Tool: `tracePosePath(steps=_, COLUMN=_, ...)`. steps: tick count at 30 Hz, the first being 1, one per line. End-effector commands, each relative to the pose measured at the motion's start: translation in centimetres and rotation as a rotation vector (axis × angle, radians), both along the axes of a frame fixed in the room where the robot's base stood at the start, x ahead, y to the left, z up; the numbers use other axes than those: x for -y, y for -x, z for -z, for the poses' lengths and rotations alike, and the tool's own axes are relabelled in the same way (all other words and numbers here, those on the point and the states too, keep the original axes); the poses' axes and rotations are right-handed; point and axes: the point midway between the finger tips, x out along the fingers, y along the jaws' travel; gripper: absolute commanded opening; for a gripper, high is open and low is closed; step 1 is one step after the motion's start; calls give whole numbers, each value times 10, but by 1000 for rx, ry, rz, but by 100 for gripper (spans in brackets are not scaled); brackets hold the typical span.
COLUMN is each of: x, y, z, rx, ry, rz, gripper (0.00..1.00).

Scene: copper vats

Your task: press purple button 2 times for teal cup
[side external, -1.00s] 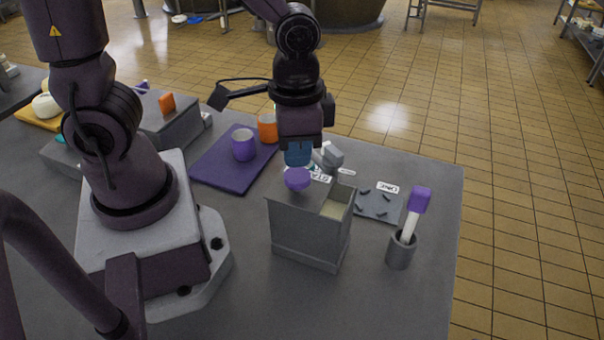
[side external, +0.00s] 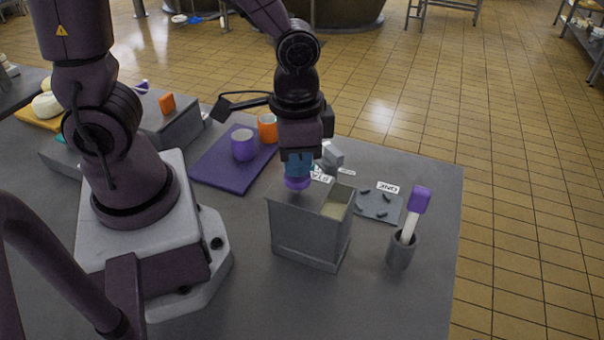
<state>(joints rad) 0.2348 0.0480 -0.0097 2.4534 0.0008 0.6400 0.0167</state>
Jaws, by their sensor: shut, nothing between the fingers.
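The purple button (side external: 297,184) sits on top of a grey box (side external: 305,238) at the table's middle. My gripper (side external: 298,174) is shut and empty, pointing down, with its blue fingertips against the top of the button, as far as this view shows. The fingers hide part of the button's top. No teal cup shows clearly; a small teal patch (side external: 61,138) at the far left is mostly hidden behind my arm. A purple cup (side external: 243,145) and an orange cup (side external: 268,127) stand on a purple mat (side external: 222,178).
The grey box has an open compartment on its right. A grey holder (side external: 401,250) with a purple-headed tool (side external: 418,200) stands to its right. A grey plate (side external: 372,207) with small dark pieces and a labelled card lies behind. The table's front right is clear.

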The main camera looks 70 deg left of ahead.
Motion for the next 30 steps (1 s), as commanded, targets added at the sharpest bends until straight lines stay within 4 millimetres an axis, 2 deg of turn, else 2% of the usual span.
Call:
tracePosePath(steps=17, x=0, y=0, z=21, rx=-2, ry=-1, rz=0, gripper=0)
tracePosePath(steps=25, x=0, y=0, z=20, rx=0, ry=0, rz=0, gripper=0)
tracePosePath(steps=30, x=0, y=0, z=11, rx=2, ry=1, rz=0, gripper=0)
